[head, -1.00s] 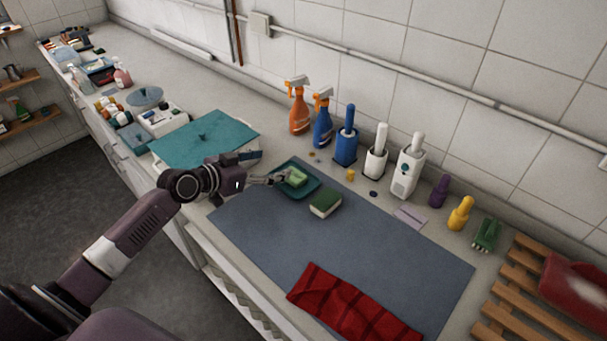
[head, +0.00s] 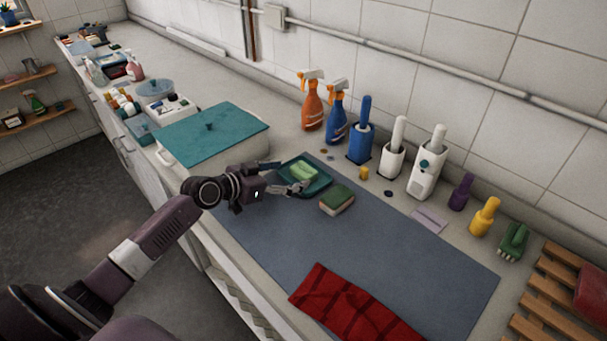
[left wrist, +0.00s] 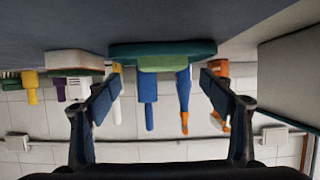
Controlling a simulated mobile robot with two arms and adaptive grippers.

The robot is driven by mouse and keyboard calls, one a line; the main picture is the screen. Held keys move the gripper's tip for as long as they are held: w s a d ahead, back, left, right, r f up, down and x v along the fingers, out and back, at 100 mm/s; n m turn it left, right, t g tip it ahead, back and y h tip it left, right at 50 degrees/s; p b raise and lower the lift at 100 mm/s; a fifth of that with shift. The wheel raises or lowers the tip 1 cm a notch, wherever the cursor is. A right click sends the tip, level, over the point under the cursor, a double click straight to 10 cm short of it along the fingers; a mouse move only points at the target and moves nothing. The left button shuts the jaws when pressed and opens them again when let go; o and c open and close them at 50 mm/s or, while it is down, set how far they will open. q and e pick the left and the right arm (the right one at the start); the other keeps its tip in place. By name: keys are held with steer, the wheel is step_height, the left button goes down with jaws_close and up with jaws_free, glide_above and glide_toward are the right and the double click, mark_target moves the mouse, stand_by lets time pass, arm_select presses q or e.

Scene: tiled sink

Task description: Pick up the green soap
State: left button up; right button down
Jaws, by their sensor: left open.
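The green soap (head: 304,171) lies in a dark teal dish (head: 322,185) at the back left of the blue-grey mat. My left gripper (head: 288,177) is open at the left side of the dish, its fingers spread and empty, pointing at the soap. In the left wrist view, which is upside down, the soap (left wrist: 162,63) shows at the front of the teal dish (left wrist: 125,49), between the two spread fingers (left wrist: 161,90) and beyond their tips. My right gripper is not in view.
A green-topped sponge (head: 337,200) sits just right of the dish. A teal-lidded box (head: 212,135) stands close on the left. Spray bottles (head: 312,105) and brush holders (head: 361,142) line the wall behind. A red cloth (head: 345,305) lies on the mat (head: 390,250).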

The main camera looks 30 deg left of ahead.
mark_target(301, 171)
arm_select(q)
steer(key=x, duration=0.2)
steer(key=p+x, duration=0.1)
steer(key=x, duration=0.2)
steer(key=shift+w+a, duration=0.15)
steer(key=shift+a, duration=0.05)
steer(key=shift+w+d+f, duration=0.2)
steer(key=shift+w+f, duration=0.1)
steer(key=shift+w, duration=0.2)
steer(key=c, duration=1.3)
steer(key=shift+c, duration=0.3)
steer(key=shift+r+p, duration=0.15)
steer(key=shift+p, duration=0.15)
